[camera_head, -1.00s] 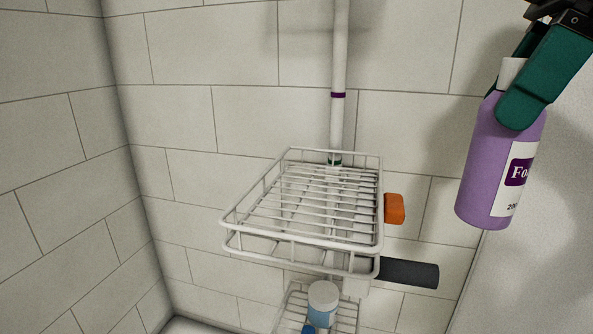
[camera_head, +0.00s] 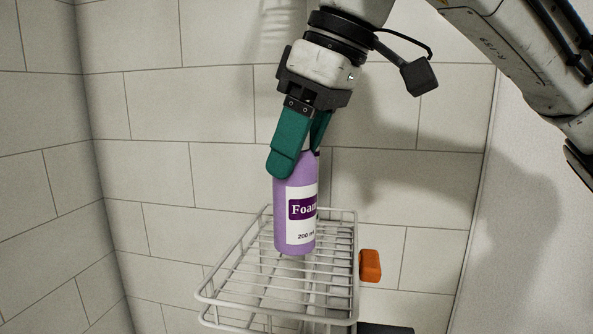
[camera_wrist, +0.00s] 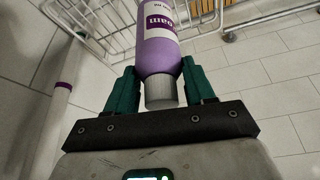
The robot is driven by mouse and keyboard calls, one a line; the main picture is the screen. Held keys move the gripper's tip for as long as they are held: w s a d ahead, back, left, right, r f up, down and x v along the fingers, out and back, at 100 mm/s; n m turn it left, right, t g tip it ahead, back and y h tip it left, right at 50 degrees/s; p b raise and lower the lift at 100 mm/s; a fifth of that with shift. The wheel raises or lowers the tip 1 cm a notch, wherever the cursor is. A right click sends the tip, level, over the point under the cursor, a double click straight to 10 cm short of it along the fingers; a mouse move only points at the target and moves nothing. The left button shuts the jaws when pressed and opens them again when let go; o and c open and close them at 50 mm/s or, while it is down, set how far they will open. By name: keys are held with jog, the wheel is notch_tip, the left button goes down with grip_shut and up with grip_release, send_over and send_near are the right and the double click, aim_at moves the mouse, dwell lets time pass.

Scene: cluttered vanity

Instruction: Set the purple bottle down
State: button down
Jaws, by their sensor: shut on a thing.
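The purple bottle (camera_head: 294,220), with a white label reading "Foam", is upright in my gripper (camera_head: 298,160). The green fingers are shut on its upper part. In the head view its base overlaps the upper white wire rack (camera_head: 232,292); I cannot tell whether it touches the wires. In the wrist view the bottle (camera_wrist: 158,50) is between the two fingers (camera_wrist: 160,88), its pale cap nearest the camera and its body pointing towards the rack (camera_wrist: 103,45).
An orange block (camera_head: 370,266) is by the rack's right side. A dark bar (camera_head: 385,329) shows below it at the frame's bottom. The rack is otherwise empty, with bare wires towards its front. Tiled walls (camera_head: 150,170) stand behind and to the left.

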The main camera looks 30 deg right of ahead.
aim_at(297, 173)
jog(key=shift+f, duration=1.95)
jog(key=shift+c, duration=2)
grip_release()
jog(key=shift+r, duration=0.1)
jog(key=shift+r, duration=0.25)
jog(key=v, duration=0.2)
jog(key=shift+s+r, duration=0.1)
jog(key=shift+r, duration=0.2)
jog(key=s+d+b, duration=0.2)
jog(key=s+d, duration=0.4)
jog(key=s, duration=0.4)
jog(key=shift+d, duration=0.4)
jog(key=shift+s, duration=0.1)
